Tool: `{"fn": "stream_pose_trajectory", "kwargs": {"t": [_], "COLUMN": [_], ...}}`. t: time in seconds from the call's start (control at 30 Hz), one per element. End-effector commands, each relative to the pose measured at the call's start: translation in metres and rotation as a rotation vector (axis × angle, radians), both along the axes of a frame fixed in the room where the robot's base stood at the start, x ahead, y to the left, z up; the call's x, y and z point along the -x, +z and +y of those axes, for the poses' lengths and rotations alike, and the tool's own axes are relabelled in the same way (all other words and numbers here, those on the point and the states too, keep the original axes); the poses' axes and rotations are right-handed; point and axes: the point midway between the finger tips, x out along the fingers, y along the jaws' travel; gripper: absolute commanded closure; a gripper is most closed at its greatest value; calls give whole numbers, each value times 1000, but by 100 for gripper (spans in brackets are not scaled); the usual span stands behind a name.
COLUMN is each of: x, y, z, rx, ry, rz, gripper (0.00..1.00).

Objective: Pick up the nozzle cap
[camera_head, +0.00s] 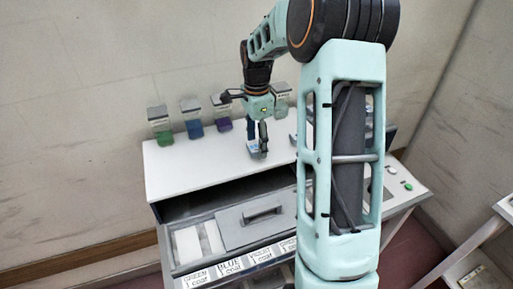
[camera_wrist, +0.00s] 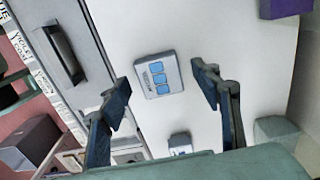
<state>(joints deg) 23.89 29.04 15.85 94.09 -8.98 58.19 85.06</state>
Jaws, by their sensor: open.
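No part is plainly recognisable as the nozzle cap. A small grey plate with blue squares and print (camera_wrist: 158,75) lies on the white top, between and below my open fingers in the wrist view. A small grey-and-white piece (camera_wrist: 180,143) sits on the same top, nearer my palm; its details are too small to tell. My gripper (camera_wrist: 163,88) is open with nothing between its fingers. In the head view my gripper (camera_head: 258,148) points down just above the white top (camera_head: 190,165), and arm links hide part of the right side.
Containers with green (camera_head: 164,131), blue (camera_head: 194,129) and violet (camera_head: 223,124) contents stand along the wall; another stands behind my gripper. A grey lid with a handle (camera_head: 259,216) and coat labels are at the front. A green button (camera_head: 408,187) is at right. The top's left is clear.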

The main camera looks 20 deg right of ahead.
Motion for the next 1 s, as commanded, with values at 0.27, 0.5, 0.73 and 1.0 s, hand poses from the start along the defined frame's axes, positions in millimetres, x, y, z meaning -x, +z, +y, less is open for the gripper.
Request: {"fn": "stream_pose_trajectory", "kwargs": {"t": [0.27,0.5,0.73,1.0], "x": [0,0,0,0], "y": [-4,-4,-3,-1], "z": [0,0,0,0], "rx": [0,0,0,1], "ry": [1,1,0,0], "rz": [-2,-1,-2,-2], "gripper": [42,67,89,89]}}
